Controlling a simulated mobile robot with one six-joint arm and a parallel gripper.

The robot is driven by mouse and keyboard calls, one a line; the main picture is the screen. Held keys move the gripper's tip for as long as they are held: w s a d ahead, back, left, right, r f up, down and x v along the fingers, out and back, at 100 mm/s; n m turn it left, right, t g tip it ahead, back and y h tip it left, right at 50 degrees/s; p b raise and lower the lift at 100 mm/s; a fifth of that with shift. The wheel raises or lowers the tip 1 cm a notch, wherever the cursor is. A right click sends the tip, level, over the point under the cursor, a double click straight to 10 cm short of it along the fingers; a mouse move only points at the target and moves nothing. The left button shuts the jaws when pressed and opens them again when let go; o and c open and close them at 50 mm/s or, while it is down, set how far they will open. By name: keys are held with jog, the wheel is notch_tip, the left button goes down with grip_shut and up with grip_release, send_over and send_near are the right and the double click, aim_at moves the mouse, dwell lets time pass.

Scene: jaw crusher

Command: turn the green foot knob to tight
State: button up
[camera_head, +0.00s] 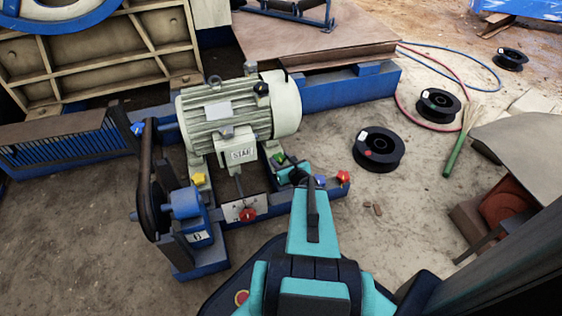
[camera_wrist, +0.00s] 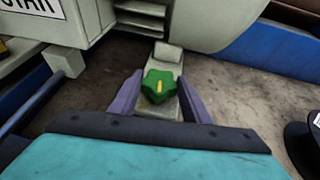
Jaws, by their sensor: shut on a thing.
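The green foot knob (camera_wrist: 158,80) is a star-shaped knob with a yellow mark, on a pale grey motor foot in the wrist view. The mark runs nearly straight up and down in that view. My gripper (camera_wrist: 160,92) has one finger on each side of the knob and is shut on it. In the head view the green knob (camera_head: 279,157) shows only in part beside the motor, with my gripper (camera_head: 288,172) over the foot. The exact finger contact is hard to see.
The pale motor (camera_head: 235,110) stands close behind the knob. Black spools (camera_head: 378,150) lie on the ground right.

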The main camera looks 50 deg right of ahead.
jog(key=shift+w+a+m+g+h+b, duration=0.1)
jog(key=shift+a+m+g+h+b, duration=0.15)
jog(key=shift+m+g+h+b, duration=0.75)
dwell(0.5)
jog(key=shift+m+t+h+p, duration=0.3)
jog(key=shift+p, duration=0.15)
jog(key=o, duration=1)
jog(key=shift+o, duration=0.2)
jog(key=shift+r+p, duration=0.1)
jog(key=shift+p, duration=0.2)
